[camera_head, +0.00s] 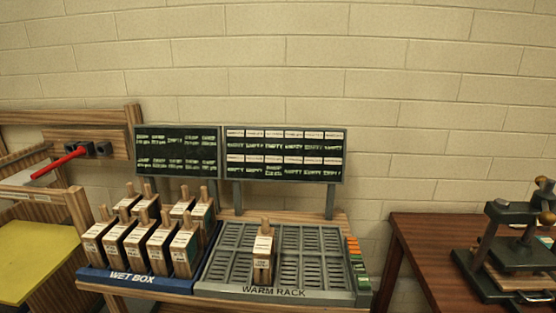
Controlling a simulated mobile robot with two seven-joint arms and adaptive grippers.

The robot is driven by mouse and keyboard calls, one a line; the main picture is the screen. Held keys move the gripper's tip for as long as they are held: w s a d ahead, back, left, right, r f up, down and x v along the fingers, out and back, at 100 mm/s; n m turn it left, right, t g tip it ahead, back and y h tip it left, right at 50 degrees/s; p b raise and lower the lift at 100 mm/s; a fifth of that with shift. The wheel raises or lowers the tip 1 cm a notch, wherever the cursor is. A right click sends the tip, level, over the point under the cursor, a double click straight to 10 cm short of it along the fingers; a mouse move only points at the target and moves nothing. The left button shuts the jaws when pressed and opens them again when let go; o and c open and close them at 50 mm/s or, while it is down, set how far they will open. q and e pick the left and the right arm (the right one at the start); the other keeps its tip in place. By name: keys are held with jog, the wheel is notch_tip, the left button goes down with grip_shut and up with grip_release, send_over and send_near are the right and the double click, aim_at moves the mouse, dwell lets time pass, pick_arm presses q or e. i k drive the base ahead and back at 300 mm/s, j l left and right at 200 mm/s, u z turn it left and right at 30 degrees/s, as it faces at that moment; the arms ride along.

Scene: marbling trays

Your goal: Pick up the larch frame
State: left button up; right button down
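Several upright wooden-topped frames with pegs and white labels stand in two rows in the blue WET BOX (128,280). One front-row frame (160,246) is near the box's middle. A single similar frame (263,257) stands upright in the grey slotted WARM RACK (310,252), toward its left front. The labels are too small to read, so I cannot tell which frame is the larch one. Neither of my grippers shows in the head view.
Two dark status boards (179,151) and (285,154) stand behind the box and rack. A yellow panel (38,262) and a red-handled tool (60,163) are at left. A dark green press (480,275) stands on a brown table (415,230) at right.

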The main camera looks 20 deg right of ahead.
aim_at(204, 213)
jog(key=i+j+z, duration=0.35)
jog(key=i+j, duration=0.75)
jog(key=k+j+z, duration=0.25)
jog(key=j, duration=0.15)
jog(key=k+j+z, duration=0.25)
jog(key=k+j, duration=0.15)
jog(key=k, duration=0.35)
